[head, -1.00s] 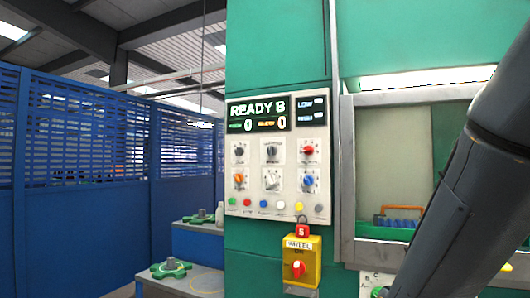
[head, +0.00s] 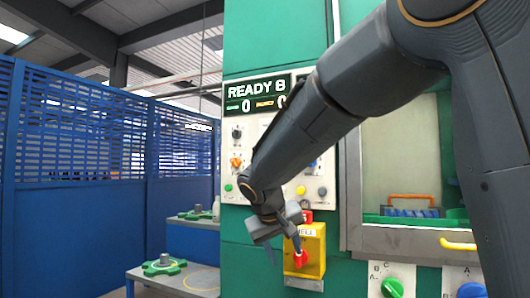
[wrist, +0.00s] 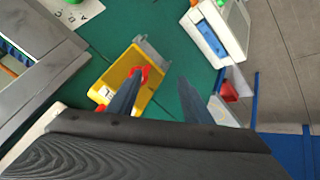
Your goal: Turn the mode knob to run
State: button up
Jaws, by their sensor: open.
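Several knobs can be seen, and I cannot read which one is labelled mode. On the control panel (head: 232,186), an orange knob (head: 236,162) and a dark knob (head: 237,133) show at the left; my arm hides most of the others. A yellow box (head: 316,245) with a red knob (head: 301,259) is mounted below the panel. A green knob (head: 392,288) sits at lower right. My gripper (head: 286,254) is open and empty in front of the yellow box. In the wrist view, its left finger overlaps the red knob (wrist: 141,74); contact cannot be told.
A red padlock-like piece (head: 307,216) is just above the yellow box. A framed window with a crate (head: 408,211) inside is at right, with a yellow handle (head: 458,244) below.

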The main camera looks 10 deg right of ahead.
jog(key=w+a+r+m+t+h+b, duration=0.1)
jog(key=w+r+t+b, duration=0.1)
jog(key=w+r, duration=0.4)
jog(key=w+a+r+t+h+b, duration=0.15)
jog(key=w+r, duration=0.25)
jog(key=r, duration=0.4)
jog(key=m+t+h+b, duration=0.3)
jog(key=t+b, duration=0.1)
jog(key=t, duration=0.1)
send_near(269, 131)
jog(key=x, duration=0.2)
jog(key=p+x, duration=0.1)
jog(key=x, duration=0.6)
jog(key=shift+r, duration=0.1)
jog(key=c, duration=1.1)
